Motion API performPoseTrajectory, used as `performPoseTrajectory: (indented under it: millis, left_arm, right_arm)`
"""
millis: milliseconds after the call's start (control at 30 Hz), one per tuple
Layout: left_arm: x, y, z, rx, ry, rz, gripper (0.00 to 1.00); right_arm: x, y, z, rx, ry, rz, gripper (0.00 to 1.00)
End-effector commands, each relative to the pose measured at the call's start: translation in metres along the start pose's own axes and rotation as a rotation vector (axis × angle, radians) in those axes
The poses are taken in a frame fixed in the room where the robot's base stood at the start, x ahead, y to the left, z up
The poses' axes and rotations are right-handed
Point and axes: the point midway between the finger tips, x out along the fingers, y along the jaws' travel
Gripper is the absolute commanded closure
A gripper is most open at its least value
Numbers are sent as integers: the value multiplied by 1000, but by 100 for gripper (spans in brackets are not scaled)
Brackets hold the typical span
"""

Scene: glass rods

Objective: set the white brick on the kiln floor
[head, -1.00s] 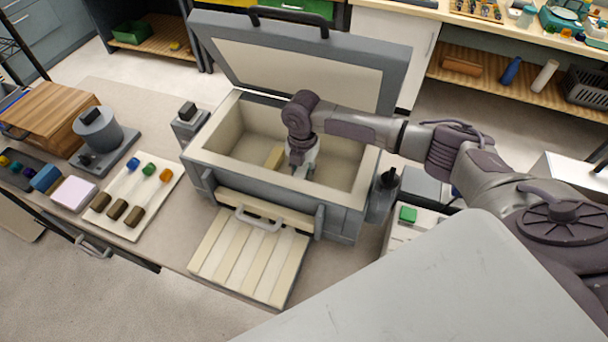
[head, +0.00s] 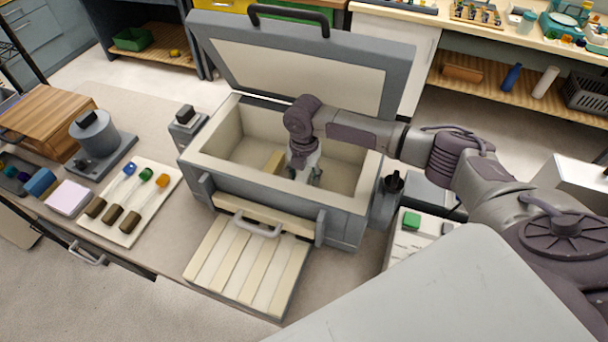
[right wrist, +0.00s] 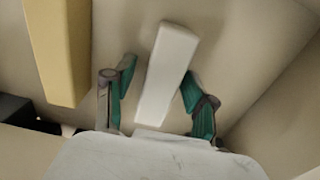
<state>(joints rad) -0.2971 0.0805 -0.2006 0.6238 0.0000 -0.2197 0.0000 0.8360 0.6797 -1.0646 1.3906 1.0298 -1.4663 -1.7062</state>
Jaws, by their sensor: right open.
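The kiln (head: 276,190) stands open on the bench, with its lid (head: 300,70) raised at the back. My right gripper (head: 306,178) reaches down inside the kiln chamber. In the right wrist view the white brick (right wrist: 167,72) lies on the pale kiln floor (right wrist: 240,60). The two green-padded fingers of my right gripper (right wrist: 160,98) are open on either side of the brick, with gaps showing. The brick cannot be made out in the head view. My left gripper is not in view.
Kiln walls surround the gripper. A slatted panel (head: 248,262) lies in front, and a tray of colour-tipped rods (head: 150,180) stands left.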

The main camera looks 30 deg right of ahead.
Motion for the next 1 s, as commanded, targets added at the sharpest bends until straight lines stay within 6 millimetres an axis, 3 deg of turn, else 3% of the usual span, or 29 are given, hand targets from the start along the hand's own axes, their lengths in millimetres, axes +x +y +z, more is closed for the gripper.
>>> performPoseTrajectory:
  millis: [167, 533, 1000]
  left_arm:
    - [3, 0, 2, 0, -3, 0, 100]
    - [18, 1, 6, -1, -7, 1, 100]
    - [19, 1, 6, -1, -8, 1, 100]
  right_arm:
    - [-13, 1, 1, 0, -2, 3, 44]
    - [-70, 1, 1, 0, -1, 2, 44]
    - [-79, 1, 2, 4, -2, 3, 44]
